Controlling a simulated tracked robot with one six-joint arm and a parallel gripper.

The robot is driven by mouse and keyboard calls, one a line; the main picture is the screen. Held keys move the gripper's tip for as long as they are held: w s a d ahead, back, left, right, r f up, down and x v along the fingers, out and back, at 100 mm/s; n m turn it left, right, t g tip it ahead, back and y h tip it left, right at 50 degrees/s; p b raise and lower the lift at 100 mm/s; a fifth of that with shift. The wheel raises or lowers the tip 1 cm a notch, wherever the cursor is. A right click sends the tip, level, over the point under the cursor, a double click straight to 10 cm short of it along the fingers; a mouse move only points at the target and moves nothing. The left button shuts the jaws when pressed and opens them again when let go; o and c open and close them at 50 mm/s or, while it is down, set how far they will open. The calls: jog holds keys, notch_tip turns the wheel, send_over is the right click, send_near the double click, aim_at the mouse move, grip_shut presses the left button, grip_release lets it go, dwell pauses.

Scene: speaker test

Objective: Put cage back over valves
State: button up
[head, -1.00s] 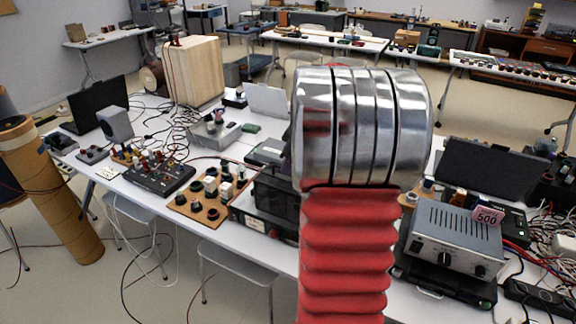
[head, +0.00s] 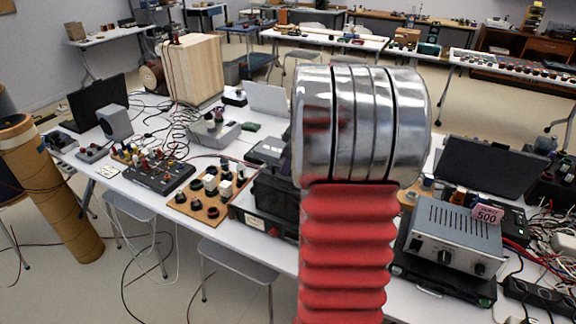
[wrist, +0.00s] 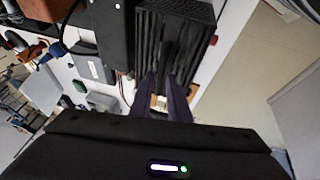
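A black box-shaped cage with slatted sides (wrist: 190,28) fills the upper middle of the wrist view. In the head view a dark box, apparently the same cage (head: 275,192), shows in part just left of my arm. It is at a black unit with a white label on its front (head: 254,222). My gripper (wrist: 161,76) has two dark fingers that narrow towards the cage. Their tips overlap its slatted face, with a gap between the fingers. I cannot tell whether they clamp it. My gripper is hidden behind my arm in the head view. No valves can be clearly made out.
A wooden board with knobs (head: 211,207) and a black mixer-like box (head: 158,178) stand to the left. A silver amplifier tagged 500 (head: 453,235) stands to the right. Cables lie across the white table. Floor shows beyond the table edge in the wrist view (wrist: 250,75).

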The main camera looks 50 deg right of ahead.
jog(key=o, duration=0.3)
jog(key=d+v, duration=0.1)
jog(key=v, duration=1.2)
jog(key=shift+s+a+r, duration=0.15)
jog(key=shift+a+r, duration=0.15)
jog(key=shift+a, duration=0.2)
